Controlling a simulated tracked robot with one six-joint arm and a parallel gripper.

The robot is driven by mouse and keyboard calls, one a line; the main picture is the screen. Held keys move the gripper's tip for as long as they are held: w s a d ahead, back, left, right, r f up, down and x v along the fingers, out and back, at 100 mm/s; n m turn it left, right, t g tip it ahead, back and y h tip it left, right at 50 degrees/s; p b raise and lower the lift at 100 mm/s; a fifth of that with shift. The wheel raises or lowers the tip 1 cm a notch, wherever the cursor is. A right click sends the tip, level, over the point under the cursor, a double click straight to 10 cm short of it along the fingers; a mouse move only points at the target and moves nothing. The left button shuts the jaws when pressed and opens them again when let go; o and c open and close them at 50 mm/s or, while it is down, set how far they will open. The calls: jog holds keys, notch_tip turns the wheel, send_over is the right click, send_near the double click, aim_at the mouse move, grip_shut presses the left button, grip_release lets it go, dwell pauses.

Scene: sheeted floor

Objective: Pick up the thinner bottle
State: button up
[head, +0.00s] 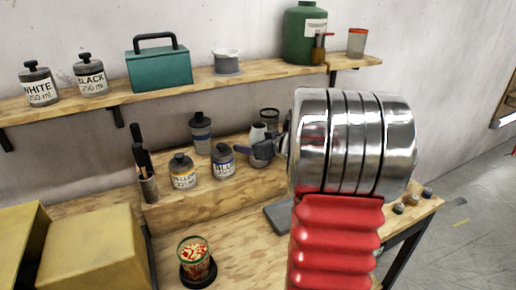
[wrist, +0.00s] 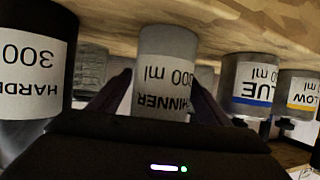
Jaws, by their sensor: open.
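The thinner bottle (wrist: 166,75) is a grey bottle with a white label reading THINNER 300 ml. It appears upside down in the middle of the wrist view. My gripper (wrist: 156,102) is open, with one dark finger on each side of the bottle. I cannot tell whether the fingers touch it. In the head view my gripper (head: 262,149) is at the raised wooden shelf, beside a pale bottle (head: 257,131) that seems to be the thinner. Its lower part is hidden behind the gripper.
A dark hardener bottle (wrist: 30,65) stands close on one side of the thinner. Blue (head: 222,162) and yellow (head: 183,171) paint bottles stand on the other side, with a grey bottle (head: 201,133) behind them. A wall shelf (head: 200,80) runs above.

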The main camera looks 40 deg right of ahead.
jog(key=shift+c, duration=0.3)
jog(key=c, duration=1.5)
jog(key=shift+o, duration=0.2)
jog(key=shift+r, duration=0.1)
notch_tip(320, 180, up, 10)
dwell(0.5)
